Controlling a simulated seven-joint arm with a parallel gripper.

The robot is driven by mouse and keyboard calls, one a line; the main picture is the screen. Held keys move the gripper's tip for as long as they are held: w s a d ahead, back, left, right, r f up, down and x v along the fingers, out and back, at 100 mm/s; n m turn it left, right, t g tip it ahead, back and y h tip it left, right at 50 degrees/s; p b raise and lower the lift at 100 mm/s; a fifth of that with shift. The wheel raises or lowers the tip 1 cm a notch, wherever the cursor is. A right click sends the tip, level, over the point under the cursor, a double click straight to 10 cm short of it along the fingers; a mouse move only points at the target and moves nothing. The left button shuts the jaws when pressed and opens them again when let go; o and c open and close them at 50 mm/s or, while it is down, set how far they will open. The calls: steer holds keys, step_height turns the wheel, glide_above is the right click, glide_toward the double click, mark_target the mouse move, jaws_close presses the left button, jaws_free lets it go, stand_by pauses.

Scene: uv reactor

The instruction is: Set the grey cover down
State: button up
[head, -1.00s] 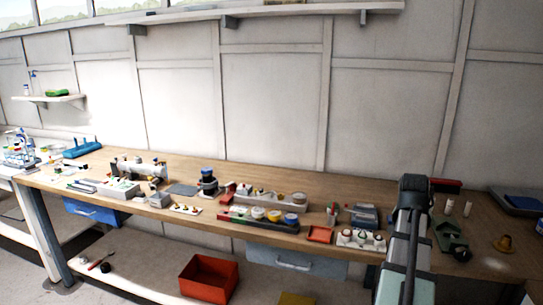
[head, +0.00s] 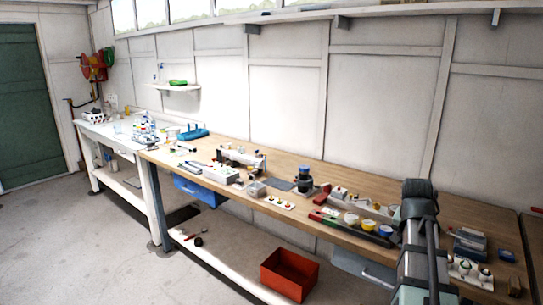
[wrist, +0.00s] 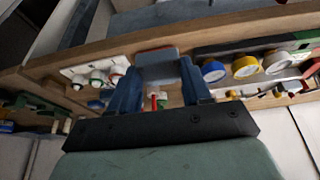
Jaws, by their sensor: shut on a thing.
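My gripper (wrist: 152,88) is in the lower middle of the wrist view, its two dark blue fingers closed on the grey cover (wrist: 157,64). The cover shows as a small grey block at the fingertips, with the wooden bench behind it. I cannot tell its height above the bench, and no contact with the bench shows. In the head view my arm stands at the right, in front of the bench (head: 300,165). There the gripper and the cover cannot be made out.
Yellow, blue and white round-topped pieces (wrist: 246,66) stand in a dark rack right of my gripper. A white panel with coloured knobs (wrist: 96,72) is to its left. A red bin (head: 288,275) stands below.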

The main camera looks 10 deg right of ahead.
steer(key=w+a+n+t+y, duration=0.1)
steer(key=w+a+n, duration=0.2)
steer(key=a, duration=0.8)
steer(key=w+a+r+n+y, duration=0.15)
steer(key=w+a, duration=0.25)
steer(key=a, duration=0.6)
steer(key=w+a+n+t, duration=0.1)
steer(key=w+a+n, duration=0.25)
steer(key=a, duration=0.75)
steer(key=s+f, duration=0.2)
steer(key=f, duration=0.6)
steer(key=s+d+f+n, duration=0.1)
steer(key=s+f, duration=0.1)
steer(key=f, duration=0.6)
steer(key=shift+d+f+y, duration=0.15)
steer(key=shift+d+y, duration=0.05)
steer(key=shift+y, duration=0.15)
